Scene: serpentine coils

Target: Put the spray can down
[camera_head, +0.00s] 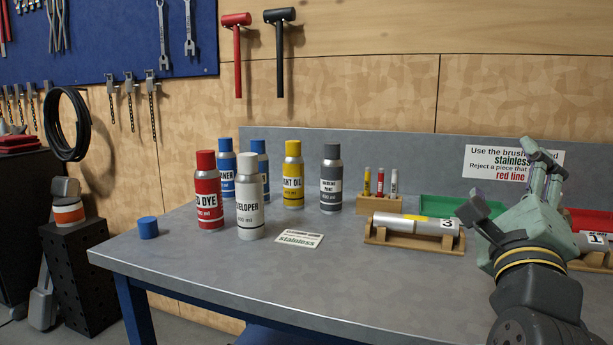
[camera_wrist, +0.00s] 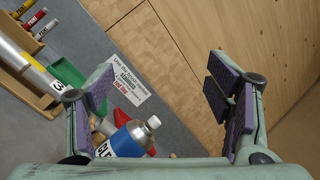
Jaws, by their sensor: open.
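My gripper (camera_head: 543,172) is at the right of the bench in the head view, with its fingers pointing up and away. In the wrist view my gripper (camera_wrist: 165,97) has its two purple-padded fingers wide apart. A spray can (camera_wrist: 129,138) with a blue label, partly reading "CLE", and a bare silver top shows at the lower edge of the wrist view, nearer the left finger. The fingers are not closed on it. Its lower part is hidden, and I cannot tell what it rests on. In the head view this can is not visible. A loose blue cap (camera_head: 148,227) lies at the bench's left.
On the bench (camera_head: 330,275) stand a red can (camera_head: 208,190), a white can (camera_head: 250,197), two blue cans (camera_head: 227,172), a yellow can (camera_head: 293,175) and a grey can (camera_head: 331,180). A metal cylinder (camera_head: 412,224) lies on a wooden cradle. The front middle is clear.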

